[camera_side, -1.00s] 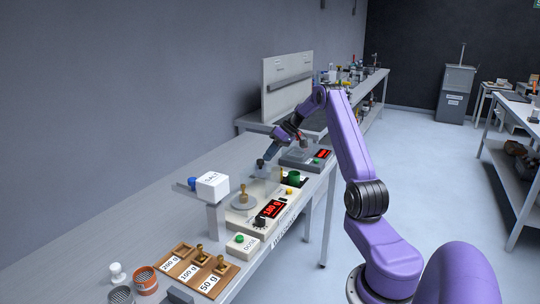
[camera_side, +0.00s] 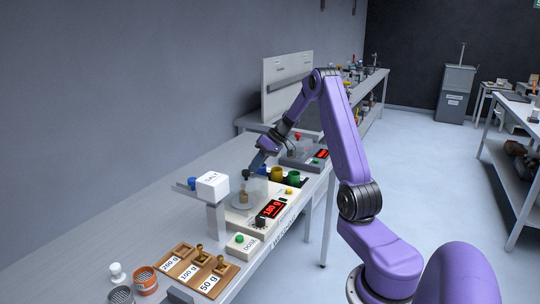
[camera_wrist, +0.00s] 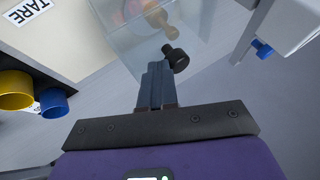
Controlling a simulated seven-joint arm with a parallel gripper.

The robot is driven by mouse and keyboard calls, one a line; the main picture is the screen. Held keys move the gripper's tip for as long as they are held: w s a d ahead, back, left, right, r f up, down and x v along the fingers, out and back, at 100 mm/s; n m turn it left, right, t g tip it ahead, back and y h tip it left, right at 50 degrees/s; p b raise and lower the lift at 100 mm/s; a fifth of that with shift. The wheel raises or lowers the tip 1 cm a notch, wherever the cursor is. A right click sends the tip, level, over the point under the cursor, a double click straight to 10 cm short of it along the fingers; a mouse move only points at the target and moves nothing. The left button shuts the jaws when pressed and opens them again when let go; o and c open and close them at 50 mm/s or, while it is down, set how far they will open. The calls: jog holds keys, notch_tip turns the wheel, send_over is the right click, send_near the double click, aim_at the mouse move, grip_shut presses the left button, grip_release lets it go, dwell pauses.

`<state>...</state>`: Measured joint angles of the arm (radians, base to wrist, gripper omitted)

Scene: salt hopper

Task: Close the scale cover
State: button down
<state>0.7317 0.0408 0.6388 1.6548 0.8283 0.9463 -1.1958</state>
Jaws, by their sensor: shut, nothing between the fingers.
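The scale (camera_side: 236,217) stands on the bench, with a red lit display (camera_side: 270,209). A brass weight (camera_side: 243,197) stands on it, and a brass piece (camera_wrist: 160,20) shows through the clear cover (camera_wrist: 140,42) in the wrist view. The cover is faint in the side view, around the weight. Its black knob (camera_side: 246,174) also shows in the wrist view (camera_wrist: 176,59). My gripper (camera_side: 254,165) is shut and empty, its fingertips (camera_wrist: 157,72) right beside the knob; I cannot tell whether they touch. Whether the cover is fully seated is unclear.
The white salt hopper (camera_side: 212,185) with a blue knob (camera_side: 192,183) stands at the left of the scale. Yellow (camera_side: 277,174) and green (camera_side: 293,177) cups stand behind it, with a blue cup (camera_wrist: 54,102). The weight tray (camera_side: 187,270) lies in front.

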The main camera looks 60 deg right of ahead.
jog(key=shift+a, duration=1.4)
jog(key=d, duration=0.2)
jog(key=s+d, duration=0.1)
jog(key=d, duration=0.2)
jog(key=shift+s+r, duration=0.1)
jog(key=v, duration=1)
jog(key=s+a+n+g, duration=0.3)
jog(key=a+n+g, duration=0.3)
jog(key=a, duration=2.6)
jog(key=s+a+f+n+h, duration=0.1)
jog(key=s+a+n+h, duration=0.2)
jog(key=s+a, duration=0.7)
jog(key=s+f+n+h, duration=0.1)
jog(key=s+n, duration=0.3)
jog(key=s, duration=0.9)
jog(key=shift+s+d+f+n, duration=0.2)
jog(key=shift+s+f+n, duration=0.2)
jog(key=shift+f, duration=0.25)
